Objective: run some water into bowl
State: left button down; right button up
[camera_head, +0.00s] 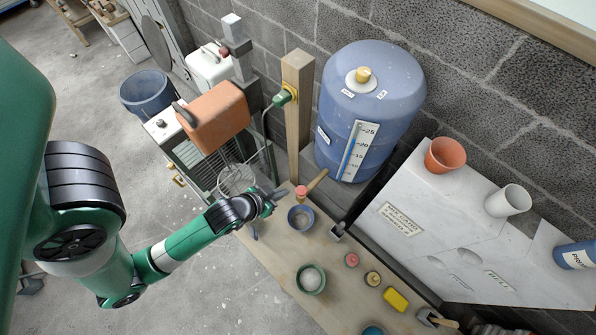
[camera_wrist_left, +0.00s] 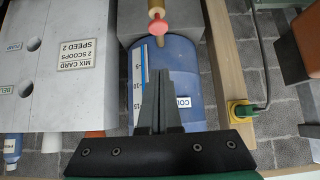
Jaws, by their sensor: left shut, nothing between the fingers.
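A blue water barrel (camera_head: 368,90) with a level gauge stands at the back. A wooden tap (camera_head: 317,180) with a pink knob (camera_head: 301,191) juts out low at its front; in the left wrist view the tap (camera_wrist_left: 157,10) and knob (camera_wrist_left: 154,28) lie beyond my fingers. A dark blue bowl (camera_head: 301,218) sits on the bench just below the tap in the picture; no water shows in it. A green bowl (camera_head: 311,279) holding something white stands nearer. My left gripper (camera_head: 281,192) is shut and empty, left of the knob; its fingers also show in the left wrist view (camera_wrist_left: 156,76).
A wooden post (camera_head: 297,115) with a green fitting stands left of the barrel. Small pots, a yellow block (camera_head: 395,299) and a grey sloped panel (camera_head: 440,225) lie to the right. The bench's near left part is clear.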

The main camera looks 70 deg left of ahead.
pick_arm(q)
jog(key=b, duration=0.2)
send_over(298, 193)
notch_tip(298, 193, down, 7)
jog(key=shift+f, duration=0.1)
notch_tip(298, 193, down, 3)
jog(key=shift+d+r, duration=0.1)
jog(key=shift+r, duration=0.05)
jog(key=shift+f, duration=0.55)
notch_tip(298, 193, down, 2)
jog(key=shift+f+b, duration=0.1)
jog(key=shift+b, duration=0.75)
jog(key=shift+s, duration=0.1)
jog(key=shift+f, duration=0.1)
